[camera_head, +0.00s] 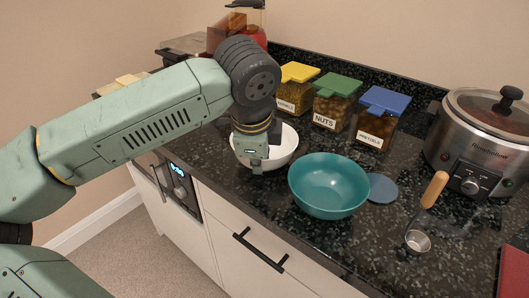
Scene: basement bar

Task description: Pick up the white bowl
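The white bowl (285,150) stands upright on the dark speckled counter, left of a teal bowl. My arm reaches in from the left and my gripper (256,168) points down over the near left part of the white bowl. The gripper and wrist hide much of the bowl's left side. The fingers are small and partly hidden, so I cannot tell whether they are open or shut, or whether they touch the rim.
The teal bowl (328,186) stands close to the right, with a blue-grey disc (381,188) beside it. Lidded jars (334,103) line the back. A slow cooker (484,140) and wooden-handled scoop (427,208) are at right. The counter's front edge (262,214) is near.

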